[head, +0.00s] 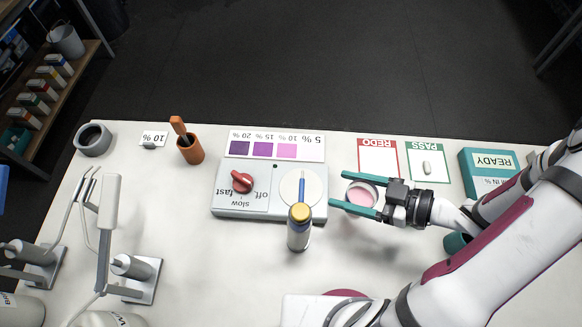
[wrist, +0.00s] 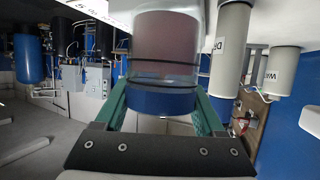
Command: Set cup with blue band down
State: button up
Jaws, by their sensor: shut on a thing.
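The cup with the blue band (head: 361,195) holds pink liquid and is between the two green fingers of my gripper (head: 340,189). My gripper is shut on it from the right side. In the wrist view the cup (wrist: 165,55) is large between the fingers, with its blue band (wrist: 160,101) at the near end and dark lines around the clear wall. The cup is over the white table (head: 240,265), right of the stirrer and near the REDO card (head: 377,157). I cannot tell whether its base touches the table.
The stirrer (head: 228,202) with a red knob is left of the cup. A yellow-topped bottle (head: 298,235) stands before it. The PASS card (head: 428,174) bears a small pale object. A READY box (head: 487,177) is at right. An orange pot (head: 190,151) stands at back left.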

jog(key=w+a, duration=0.1)
jog(key=a, duration=0.3)
jog(key=w+a, duration=0.2)
jog(key=a, duration=0.2)
jog(key=w+a+f, duration=0.1)
jog(key=w+a, duration=0.1)
jog(key=a, duration=0.2)
jog(key=shift+a, duration=0.2)
jog(key=shift+d+f, duration=0.15)
jog(key=shift+f, duration=0.45)
jog(key=shift+f, duration=0.15)
jog(key=o, duration=1.6)
jog(key=shift+c, duration=0.2)
